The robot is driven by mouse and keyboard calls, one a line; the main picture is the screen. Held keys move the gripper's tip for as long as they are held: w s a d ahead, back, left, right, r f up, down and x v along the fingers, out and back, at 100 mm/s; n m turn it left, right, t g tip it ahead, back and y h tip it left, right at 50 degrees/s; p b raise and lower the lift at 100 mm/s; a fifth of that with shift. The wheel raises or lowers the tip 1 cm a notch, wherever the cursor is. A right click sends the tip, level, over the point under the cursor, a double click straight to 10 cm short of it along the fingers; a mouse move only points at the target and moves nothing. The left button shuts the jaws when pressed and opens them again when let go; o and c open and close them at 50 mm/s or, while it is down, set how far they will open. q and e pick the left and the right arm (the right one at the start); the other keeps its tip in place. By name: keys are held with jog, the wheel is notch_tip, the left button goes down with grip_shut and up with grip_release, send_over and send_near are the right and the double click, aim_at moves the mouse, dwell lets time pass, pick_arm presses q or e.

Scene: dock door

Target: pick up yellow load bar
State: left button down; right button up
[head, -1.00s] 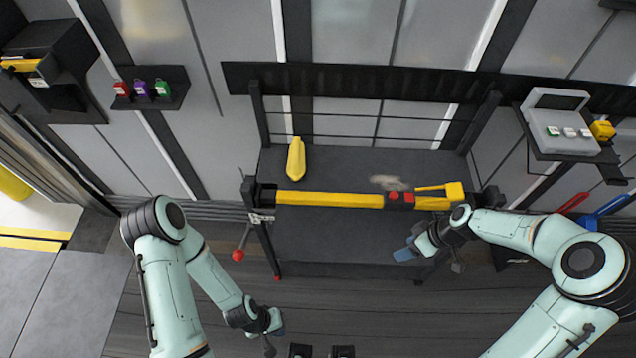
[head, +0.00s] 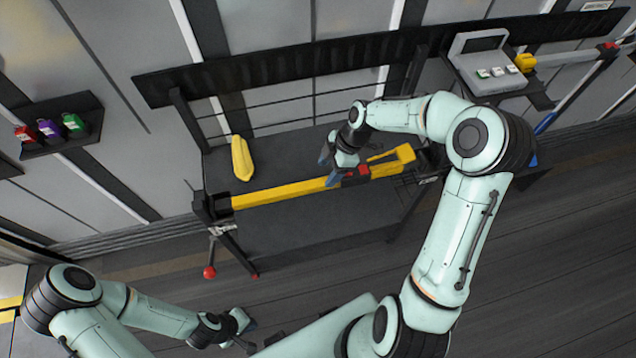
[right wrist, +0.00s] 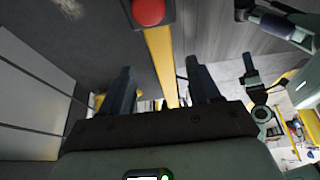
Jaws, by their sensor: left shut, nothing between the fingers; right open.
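The yellow load bar (head: 280,194) lies across the front of a dark rack bench. It has a red-and-black middle piece and a yellow handle at its right part. My right gripper (head: 342,172) is open at the bar beside the red piece and hides part of it. In the right wrist view the bar (right wrist: 161,62) runs between the two spread fingers of the right gripper (right wrist: 162,88), with a red round knob (right wrist: 148,11) ahead. I cannot tell if the fingers touch it. My left gripper (head: 240,325) is shut and empty, low in front of the bench.
A yellow elongated object (head: 242,158) lies on the bench top (head: 285,155) behind the bar. A wall shelf (head: 62,140) at left holds red, purple and green items. The floor before the bench is open.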

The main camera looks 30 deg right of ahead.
aim_at(321, 181)
jog(key=x, duration=0.6)
grip_shut()
